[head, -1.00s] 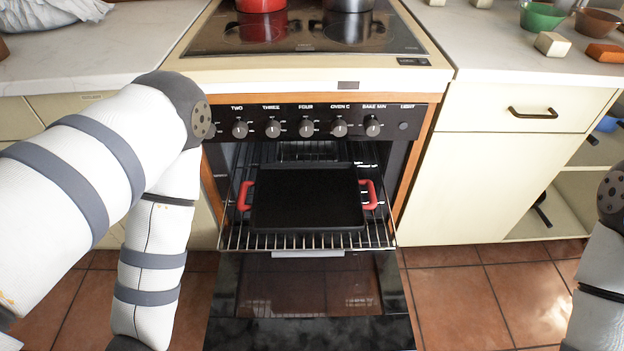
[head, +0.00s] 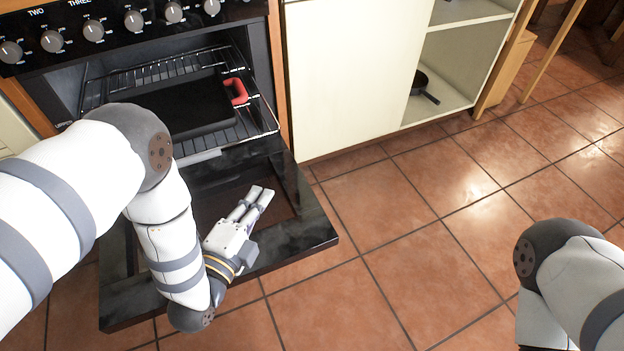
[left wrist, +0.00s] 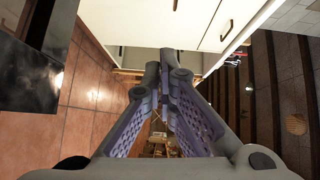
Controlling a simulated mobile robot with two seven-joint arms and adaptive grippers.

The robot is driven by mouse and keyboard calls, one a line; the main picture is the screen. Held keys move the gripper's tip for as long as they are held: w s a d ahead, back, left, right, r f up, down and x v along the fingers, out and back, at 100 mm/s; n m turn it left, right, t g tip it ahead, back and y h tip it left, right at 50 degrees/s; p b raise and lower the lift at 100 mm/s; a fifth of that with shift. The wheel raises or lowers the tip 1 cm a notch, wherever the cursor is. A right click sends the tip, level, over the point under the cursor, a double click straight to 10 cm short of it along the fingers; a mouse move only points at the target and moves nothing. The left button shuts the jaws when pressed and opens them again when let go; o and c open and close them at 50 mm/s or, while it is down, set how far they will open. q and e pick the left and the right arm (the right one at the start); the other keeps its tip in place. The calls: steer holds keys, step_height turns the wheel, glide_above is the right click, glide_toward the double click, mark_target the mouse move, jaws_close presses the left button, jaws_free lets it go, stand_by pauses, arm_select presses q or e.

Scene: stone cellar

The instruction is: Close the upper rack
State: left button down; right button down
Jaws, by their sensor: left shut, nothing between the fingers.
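A wire oven rack (head: 258,120) sticks out of the open oven, over the inner edge of the lowered door (head: 292,238). A black tray (head: 190,100) with a red handle (head: 236,91) at its right lies on it. My left arm hides the rack's front left part. My left gripper (head: 262,193) is in front of the rack, over the door, with its fingers close together and empty. In the left wrist view, the closed fingers (left wrist: 164,62) point past the dark door (left wrist: 25,80). My right gripper is out of view.
The oven's knob panel (head: 95,32) is above the opening. Right of the oven are a cream cabinet (head: 345,75) and an open shelf with a black pan (head: 422,85). The tiled floor (head: 430,230) to the right is clear.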

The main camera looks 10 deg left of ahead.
arm_select(q)
steer(key=a+r+b+x, duration=0.1)
steer(key=a+b+x, duration=0.2)
steer(key=x, duration=1)
steer(key=shift+w+d+r+m+t+h, duration=0.3)
steer(key=shift+w+r+m, duration=0.1)
steer(key=shift+w, duration=0.3)
